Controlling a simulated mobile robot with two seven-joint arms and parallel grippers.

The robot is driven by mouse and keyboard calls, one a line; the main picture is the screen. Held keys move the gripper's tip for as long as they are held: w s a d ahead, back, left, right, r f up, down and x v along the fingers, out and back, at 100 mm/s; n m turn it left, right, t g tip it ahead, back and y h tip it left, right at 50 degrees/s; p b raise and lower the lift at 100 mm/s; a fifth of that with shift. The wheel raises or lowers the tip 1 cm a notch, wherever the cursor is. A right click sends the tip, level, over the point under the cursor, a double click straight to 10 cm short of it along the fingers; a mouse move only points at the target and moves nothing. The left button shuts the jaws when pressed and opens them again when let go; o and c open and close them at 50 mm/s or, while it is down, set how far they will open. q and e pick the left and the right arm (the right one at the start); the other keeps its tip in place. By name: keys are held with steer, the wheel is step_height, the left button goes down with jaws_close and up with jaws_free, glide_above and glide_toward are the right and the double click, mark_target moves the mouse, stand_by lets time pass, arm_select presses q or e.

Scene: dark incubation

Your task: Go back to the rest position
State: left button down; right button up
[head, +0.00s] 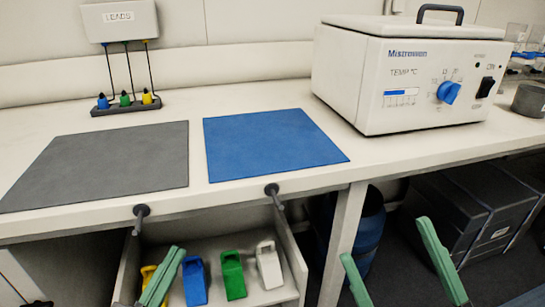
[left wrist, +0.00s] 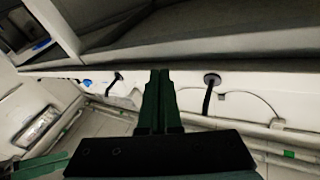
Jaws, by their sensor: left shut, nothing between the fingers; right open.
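My left gripper (head: 177,252) is low in the head view, in front of the open drawer, and its green fingers are together. They also show shut and empty in the left wrist view (left wrist: 160,75). My right gripper (head: 386,240) is at the lower right of the head view, with its two green fingers wide apart and nothing between them. It is in front of the bench, to the right of the drawer.
The open drawer (head: 291,250) holds yellow, blue (head: 194,280), green (head: 232,277) and white (head: 268,266) clip-like pieces. Dark hooks (head: 141,211) stick out from the bench edge. A grey mat (head: 105,165), a blue mat (head: 270,145) and a white incubator (head: 350,75) are on the bench.

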arm_select(q)
steer(key=s+d+r+m+t+h+p, duration=0.25)
steer(key=s+r+m+h, duration=0.4)
steer(key=r+h, duration=0.4)
steer(key=w+a+f+n+g+y+p, duration=0.2)
steer(key=w+f+n+g+y+p, duration=0.35)
steer(key=y+p, duration=0.55)
arm_select(e)
steer(key=w+d+f+m+g+h+p, duration=0.1)
steer(key=w+d+f+m+g+h, duration=0.25)
steer(key=w+f+m+h, duration=0.55)
arm_select(q)
steer(key=s+a+f+n+g+y+p, duration=0.1)
steer(key=s+f+n+g+p, duration=0.4)
steer(key=f+p, duration=0.7)
steer(key=s+f+g+y, duration=0.1)
steer(key=s+f+g, duration=0.1)
steer(key=s, duration=0.1)
steer(key=shift+s, duration=0.35)
arm_select(e)
steer(key=s+f+m+g+h, duration=0.2)
steer(key=s+f+g+h, duration=0.2)
steer(key=s+f+g, duration=0.5)
step_height(320, 180, down, 3)
steer(key=shift+s+d+r, duration=0.1)
steer(key=shift+s+d, duration=0.2)
steer(key=shift+s, duration=0.75)
arm_select(q)
steer(key=shift+f, duration=0.1)
